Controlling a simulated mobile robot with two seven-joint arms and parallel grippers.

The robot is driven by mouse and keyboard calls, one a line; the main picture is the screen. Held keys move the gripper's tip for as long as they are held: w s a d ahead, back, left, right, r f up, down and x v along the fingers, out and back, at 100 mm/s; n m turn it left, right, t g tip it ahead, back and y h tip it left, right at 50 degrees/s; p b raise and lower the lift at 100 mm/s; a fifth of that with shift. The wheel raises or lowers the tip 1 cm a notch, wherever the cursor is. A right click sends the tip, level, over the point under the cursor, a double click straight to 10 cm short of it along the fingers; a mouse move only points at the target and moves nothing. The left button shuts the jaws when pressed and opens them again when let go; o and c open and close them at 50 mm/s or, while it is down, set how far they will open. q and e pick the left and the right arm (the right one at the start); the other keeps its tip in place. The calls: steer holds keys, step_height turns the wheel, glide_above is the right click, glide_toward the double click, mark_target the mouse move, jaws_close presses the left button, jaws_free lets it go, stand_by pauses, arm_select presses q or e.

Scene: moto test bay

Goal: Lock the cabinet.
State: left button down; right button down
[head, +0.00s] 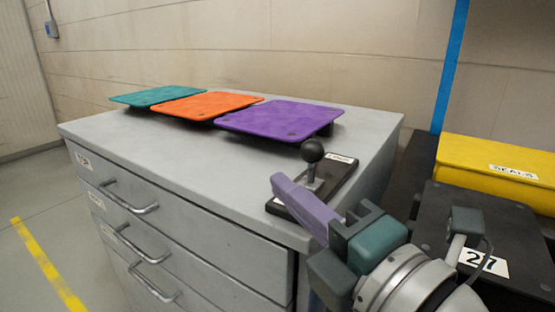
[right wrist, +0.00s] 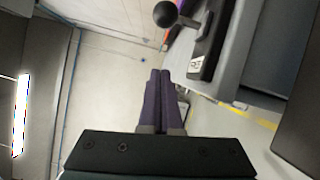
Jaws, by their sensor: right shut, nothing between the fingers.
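The grey cabinet (head: 190,180) has several drawers with bar handles on its front, and the drawers that show look shut. On its top, near the right front corner, a black lever with a ball knob (head: 312,150) stands on a dark base plate (head: 335,182) with a small label. The knob also shows in the right wrist view (right wrist: 165,14), with its plate to the right. My right gripper (head: 280,185) has purple fingers; they are shut and empty, in front of the lever and apart from the knob. My left gripper is not in view.
Teal (head: 158,96), orange (head: 208,105) and purple (head: 280,119) flat panels lie on the cabinet top behind the lever. A yellow box labelled SEALS (head: 500,165) and a dark unit marked 27 (head: 455,215) stand at the right. The left front of the top is clear.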

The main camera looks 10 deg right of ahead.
mark_target(311, 173)
steer(key=shift+w+d+r, duration=0.2)
steer(key=shift+w+d, duration=0.5)
steer(key=shift+w, duration=0.1)
steer(key=shift+w+d+r, duration=0.2)
steer(key=shift+w+d, duration=0.5)
steer(key=shift+w, duration=0.05)
steer(key=w+d+b, duration=0.4)
steer(key=w, duration=0.1)
steer(key=shift+d+f, duration=0.1)
steer(key=shift+d, duration=0.1)
